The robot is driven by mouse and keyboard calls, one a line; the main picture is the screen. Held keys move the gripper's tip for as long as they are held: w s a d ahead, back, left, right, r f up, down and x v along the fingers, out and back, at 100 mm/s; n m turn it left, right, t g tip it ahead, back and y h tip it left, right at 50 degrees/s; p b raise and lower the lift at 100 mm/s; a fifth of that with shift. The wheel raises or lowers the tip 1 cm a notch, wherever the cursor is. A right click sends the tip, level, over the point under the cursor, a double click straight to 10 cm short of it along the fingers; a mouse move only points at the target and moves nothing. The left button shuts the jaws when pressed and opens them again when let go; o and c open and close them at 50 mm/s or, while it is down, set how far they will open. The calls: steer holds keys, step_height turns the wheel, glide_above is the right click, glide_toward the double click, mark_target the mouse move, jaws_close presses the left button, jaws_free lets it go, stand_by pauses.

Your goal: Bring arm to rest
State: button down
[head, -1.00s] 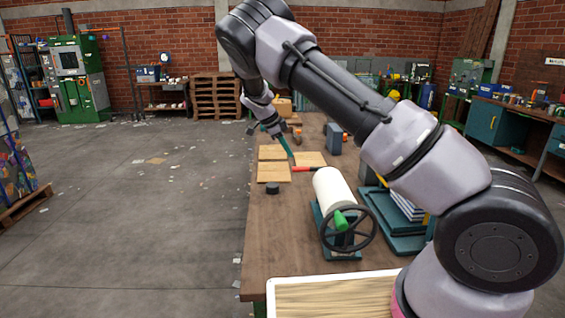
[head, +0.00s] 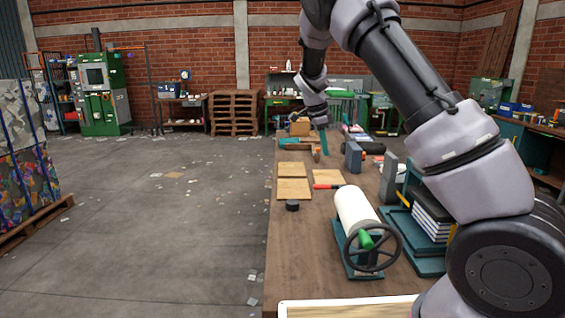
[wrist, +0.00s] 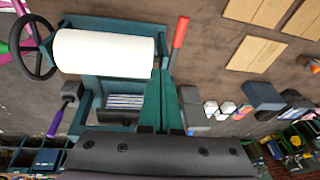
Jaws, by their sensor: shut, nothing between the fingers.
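My arm (head: 405,80) reaches from the lower right up over the workbench (head: 315,235), and its upper part leaves the top of the head view. My gripper (head: 324,146) hangs over the far part of the bench, with its teal fingers pointing down. In the wrist view my gripper (wrist: 161,80) shows its two teal fingers together and empty. They overlap the roller device's edge in that view, but I cannot tell the distance.
A white roller with a handwheel (head: 356,210) stands on the bench. A red-handled tool (head: 327,186), thin wooden boards (head: 294,189) and a dark puck (head: 292,205) lie nearby. Grey blocks (head: 354,157) stand to the right. The floor (head: 150,240) left of the bench is open.

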steer(key=s+d+r+n+t+y, duration=0.1)
steer(key=s+d+r+n+y, duration=0.25)
steer(key=s+r, duration=0.5)
steer(key=s+d+r+n+t+y, duration=0.1)
steer(key=s+d+r+n+y, duration=0.15)
steer(key=s+d+r, duration=0.45)
steer(key=s+a+r+n+t, duration=0.1)
steer(key=s+r+n+t, duration=0.1)
steer(key=s, duration=0.8)
steer(key=s+r+n+t+h, duration=0.1)
steer(key=s+n, duration=0.4)
steer(key=s, duration=0.5)
steer(key=shift+a+r+t, duration=0.35)
steer(key=shift+r+t, duration=0.05)
steer(key=shift+r, duration=0.15)
